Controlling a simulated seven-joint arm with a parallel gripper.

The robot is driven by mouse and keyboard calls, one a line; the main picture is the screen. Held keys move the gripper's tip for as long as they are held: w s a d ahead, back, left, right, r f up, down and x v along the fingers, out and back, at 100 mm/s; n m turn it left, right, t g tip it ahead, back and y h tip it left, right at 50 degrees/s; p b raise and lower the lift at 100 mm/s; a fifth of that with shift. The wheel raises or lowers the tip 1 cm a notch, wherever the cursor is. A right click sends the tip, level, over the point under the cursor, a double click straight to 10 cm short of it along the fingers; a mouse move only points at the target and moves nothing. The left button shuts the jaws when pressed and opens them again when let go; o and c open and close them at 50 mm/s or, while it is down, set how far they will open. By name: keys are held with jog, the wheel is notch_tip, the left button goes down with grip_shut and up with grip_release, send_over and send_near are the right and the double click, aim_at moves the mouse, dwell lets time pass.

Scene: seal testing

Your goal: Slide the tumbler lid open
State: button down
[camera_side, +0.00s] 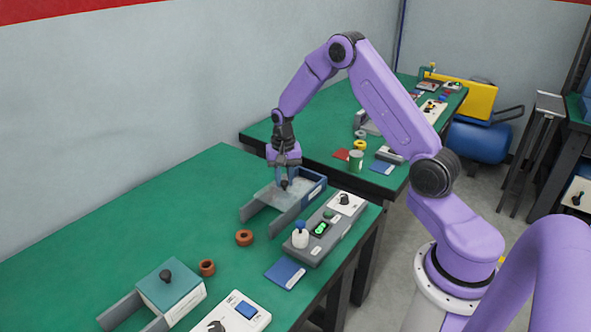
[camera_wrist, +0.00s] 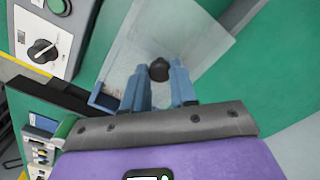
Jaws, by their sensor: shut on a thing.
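The tumbler is a blue-walled box (camera_side: 318,185) on the green bench in the side view, with grey rails (camera_side: 290,214) running out to the left. Its clear lid (camera_side: 262,196) lies partly over the rails, and part of the box shows uncovered at the right. The lid (camera_wrist: 195,35) fills the upper middle of the wrist view. A black knob (camera_wrist: 158,70) stands on it. My gripper (camera_side: 284,184) is over the lid, shut on this knob. In the wrist view its blue fingers (camera_wrist: 157,84) stand on either side of the knob.
The bench behind the rails is clear.

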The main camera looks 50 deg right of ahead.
aim_at(272, 200)
jog(key=a, duration=0.6)
jog(key=shift+d, duration=0.1)
jog(key=c, duration=0.9)
grip_release()
jog(key=shift+r, duration=0.15)
notch_tip(272, 200, up, 17)
jog(key=shift+r, duration=0.15)
